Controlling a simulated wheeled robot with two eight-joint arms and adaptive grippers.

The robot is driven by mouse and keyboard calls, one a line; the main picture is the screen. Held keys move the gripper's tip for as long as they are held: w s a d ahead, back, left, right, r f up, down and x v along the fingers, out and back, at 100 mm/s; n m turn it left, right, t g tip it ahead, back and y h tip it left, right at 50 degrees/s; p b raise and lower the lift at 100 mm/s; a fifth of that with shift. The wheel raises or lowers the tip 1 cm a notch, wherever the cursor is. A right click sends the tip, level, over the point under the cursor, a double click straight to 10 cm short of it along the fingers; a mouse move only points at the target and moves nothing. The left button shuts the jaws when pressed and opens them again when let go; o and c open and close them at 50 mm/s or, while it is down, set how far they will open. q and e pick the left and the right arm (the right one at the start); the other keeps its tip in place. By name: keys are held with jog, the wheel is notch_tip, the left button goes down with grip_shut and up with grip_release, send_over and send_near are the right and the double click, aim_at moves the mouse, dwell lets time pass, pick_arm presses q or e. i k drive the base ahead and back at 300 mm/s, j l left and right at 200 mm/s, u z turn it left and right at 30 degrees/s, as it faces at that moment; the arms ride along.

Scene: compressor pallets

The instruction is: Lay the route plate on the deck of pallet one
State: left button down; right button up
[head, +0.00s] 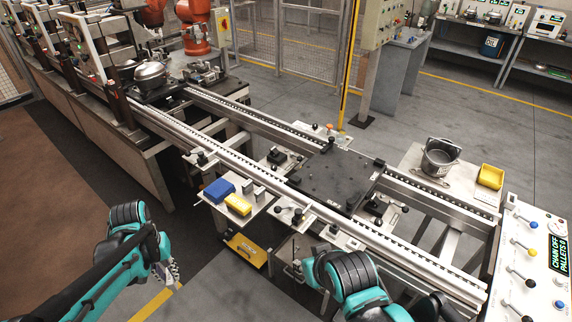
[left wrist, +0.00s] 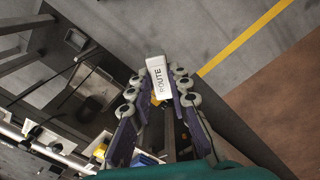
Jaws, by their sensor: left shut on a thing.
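The route plate (left wrist: 160,77) is a small white plate marked ROUTE, held between the fingertips of my left gripper (left wrist: 158,100) in the left wrist view. In the head view my left gripper (head: 170,272) is low at the left, over the floor and apart from the conveyor; the plate is hard to make out there. A flat dark pallet (head: 335,180) lies across the conveyor rails, its deck largely bare; I read no number on it. My right gripper (head: 294,268) is partly hidden by my right arm, in front of the conveyor, and its fingers are unclear.
A side shelf holds a blue bin (head: 219,190) and a yellow bin (head: 238,204). Levers stand along the near rail. A second dark pallet carries a compressor shell (head: 150,74) at the back left. A pot (head: 440,157) and yellow tray (head: 490,176) stand beyond the rails.

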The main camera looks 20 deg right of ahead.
aim_at(328, 184)
jog(key=i+z, duration=0.2)
jog(key=z, duration=0.2)
jog(key=i+j+z, duration=0.15)
jog(key=z, duration=0.25)
jog(key=i+j+z, duration=0.15)
jog(key=z, duration=0.25)
jog(key=i+j+z, duration=0.15)
jog(key=z, duration=0.25)
jog(key=i+j+z, duration=0.1)
jog(key=j+z, duration=0.3)
jog(key=l, duration=0.1)
